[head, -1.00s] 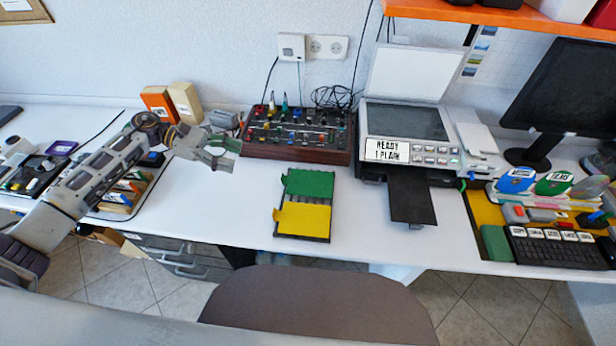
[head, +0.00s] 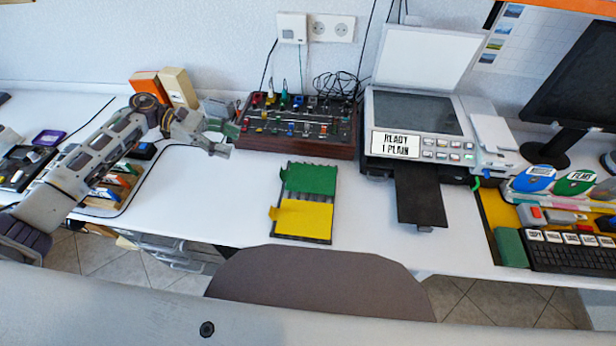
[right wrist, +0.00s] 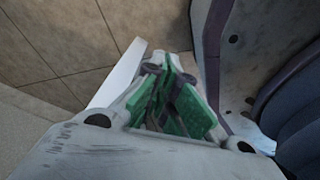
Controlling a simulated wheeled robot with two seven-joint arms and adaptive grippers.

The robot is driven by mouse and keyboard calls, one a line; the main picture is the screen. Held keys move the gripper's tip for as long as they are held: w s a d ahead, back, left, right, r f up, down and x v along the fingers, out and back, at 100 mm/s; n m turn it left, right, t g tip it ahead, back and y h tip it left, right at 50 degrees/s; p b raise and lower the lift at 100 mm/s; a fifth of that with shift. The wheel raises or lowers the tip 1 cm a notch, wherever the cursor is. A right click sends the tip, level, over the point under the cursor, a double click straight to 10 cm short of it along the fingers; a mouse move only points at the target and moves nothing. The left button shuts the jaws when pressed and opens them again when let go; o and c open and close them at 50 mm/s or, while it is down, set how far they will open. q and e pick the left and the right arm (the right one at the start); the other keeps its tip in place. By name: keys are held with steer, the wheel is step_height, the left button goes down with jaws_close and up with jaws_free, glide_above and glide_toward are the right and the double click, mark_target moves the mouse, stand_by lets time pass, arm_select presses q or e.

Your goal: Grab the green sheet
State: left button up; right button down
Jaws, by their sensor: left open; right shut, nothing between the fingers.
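The green sheet (head: 310,179) lies in the upper part of a dark slotted tray (head: 306,202) on the white desk. A yellow sheet (head: 303,219) lies in the lower part of the same tray. My left gripper (head: 228,141) is open and empty, up and to the left of the tray, apart from the green sheet and in front of the control box. My right gripper (right wrist: 178,100) shows in the right wrist view with its green-padded fingers shut on nothing. It is outside the head view, and no sheet shows near it.
A control box with knobs (head: 296,125) stands behind the tray. A printer (head: 421,110) with a dark output tray (head: 421,196) is to the right. A chair back (head: 318,285) stands at the desk's front edge. Bare desk lies left of the tray.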

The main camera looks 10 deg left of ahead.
arm_select(q)
steer(key=f+b, duration=0.5)
steer(key=f, duration=0.1)
steer(key=shift+w+b, duration=0.2)
steer(key=shift+b, duration=0.2)
steer(key=shift+f, duration=0.2)
arm_select(e)
steer(key=w+a+r, duration=0.6)
steer(key=w+r, duration=0.2)
steer(key=r, duration=0.2)
steer(key=shift+w+a+r+y, duration=0.25)
steer(key=shift+w+a+y, duration=0.05)
steer(key=shift+w+y, duration=0.1)
arm_select(q)
steer(key=x, duration=0.7)
steer(key=shift+d, duration=0.1)
steer(key=shift+d+f, duration=0.3)
steer(key=shift+d, duration=0.4)
arm_select(e)
steer(key=shift+s+f, duration=0.1)
steer(key=shift+f, duration=0.05)
arm_select(q)
steer(key=shift+x, duration=2.55)
steer(key=shift+s, duration=0.1)
